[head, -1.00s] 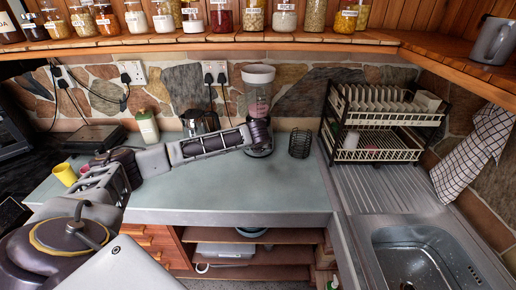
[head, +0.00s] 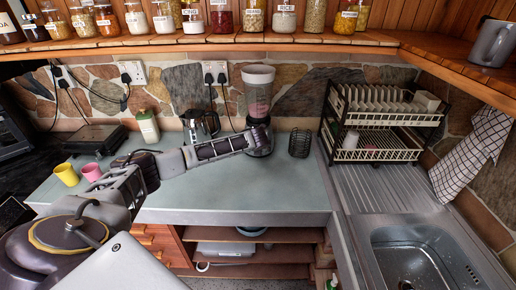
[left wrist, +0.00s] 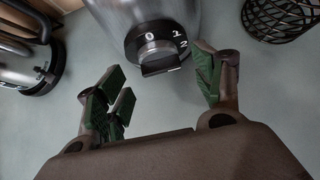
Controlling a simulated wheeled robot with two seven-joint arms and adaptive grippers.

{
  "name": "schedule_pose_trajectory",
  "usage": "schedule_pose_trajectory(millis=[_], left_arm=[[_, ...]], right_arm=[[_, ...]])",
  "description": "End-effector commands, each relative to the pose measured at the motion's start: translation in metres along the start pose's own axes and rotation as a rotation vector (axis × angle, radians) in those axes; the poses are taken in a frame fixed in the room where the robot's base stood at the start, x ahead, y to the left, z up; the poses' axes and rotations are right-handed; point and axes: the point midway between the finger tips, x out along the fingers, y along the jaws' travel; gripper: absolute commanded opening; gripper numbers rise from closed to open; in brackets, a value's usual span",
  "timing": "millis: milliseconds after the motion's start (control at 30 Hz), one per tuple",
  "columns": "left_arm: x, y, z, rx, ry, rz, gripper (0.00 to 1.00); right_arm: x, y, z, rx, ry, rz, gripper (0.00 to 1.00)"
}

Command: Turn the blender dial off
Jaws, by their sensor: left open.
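The blender (head: 258,92) stands on the counter against the stone wall, with a clear jar on a dark and metal base. In the left wrist view, its dial (left wrist: 158,55) is a round knob with a raised grip, on a dark panel marked 0, 1 and 2. I cannot tell for sure which mark it points to. My left gripper (left wrist: 163,82) is open, with green-padded fingers on either side just short of the dial, none visibly touching it. In the head view, my left gripper (head: 255,141) is in front of the blender base, hiding the dial. My right gripper is not in view.
A black wire holder (head: 300,143) stands right of the blender, and a kettle (head: 201,123) stands left. A dish rack (head: 380,120) and sink (head: 420,260) are at right. Yellow (head: 67,174) and pink (head: 92,171) cups sit near my left arm. The front counter is clear.

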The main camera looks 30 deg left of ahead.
Motion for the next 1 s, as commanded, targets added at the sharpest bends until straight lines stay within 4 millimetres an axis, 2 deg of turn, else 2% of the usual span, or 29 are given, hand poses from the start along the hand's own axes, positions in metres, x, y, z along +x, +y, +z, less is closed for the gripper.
schedule_pose_trajectory(millis=[300,733,1000], left_arm=[[0.017,0.000,0.001,0.000,0.000,0.000,0.68],[0.020,0.000,0.000,0.000,0.000,0.000,0.68],[0.019,0.000,0.000,0.000,0.000,0.000,0.33]], right_arm=[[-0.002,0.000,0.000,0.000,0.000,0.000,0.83],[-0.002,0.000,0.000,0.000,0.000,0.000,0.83],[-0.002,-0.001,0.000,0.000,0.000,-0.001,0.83]])
